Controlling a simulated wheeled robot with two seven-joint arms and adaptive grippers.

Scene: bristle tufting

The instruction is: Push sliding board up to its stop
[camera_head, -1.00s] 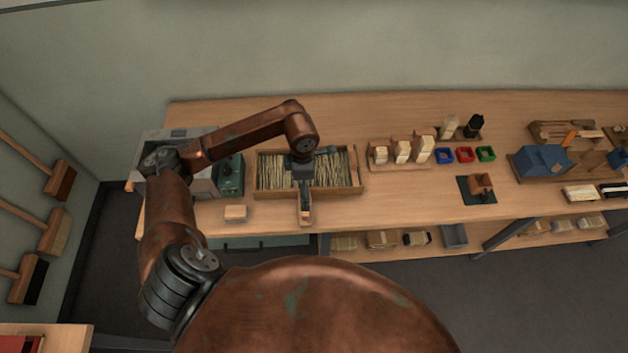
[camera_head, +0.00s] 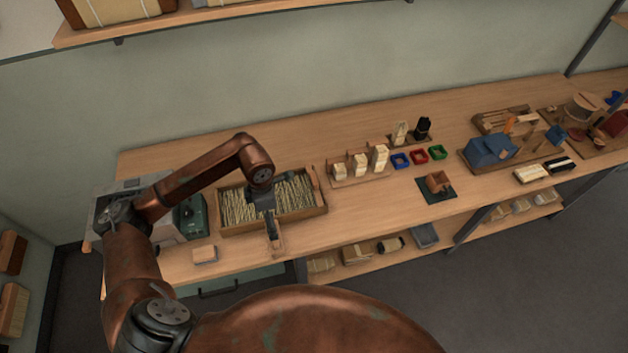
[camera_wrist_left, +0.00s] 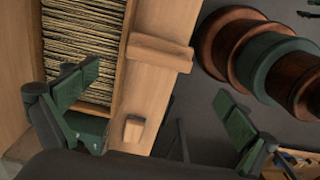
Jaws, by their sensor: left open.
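A wooden box (camera_head: 319,206) full of pale bristle strands stands near the front edge of the bench. It also shows at the left of the left wrist view (camera_wrist_left: 121,62). A short wooden bar (camera_wrist_left: 158,52) sticks out from its front wall towards the bench edge; I take it for part of the sliding board. The rest of that board cannot be made out. My left gripper (camera_head: 272,236) hangs over the box's front, above the bar. In the left wrist view its green fingers (camera_wrist_left: 155,100) are wide apart with nothing between them. My right gripper is out of view.
A small wooden block (camera_head: 205,254) lies left of the bar. A green and grey machine (camera_head: 190,217) stands left of the box. Brush blocks on a rack (camera_head: 358,181), coloured bins (camera_head: 419,157) and a blue device (camera_head: 488,151) stand to the right.

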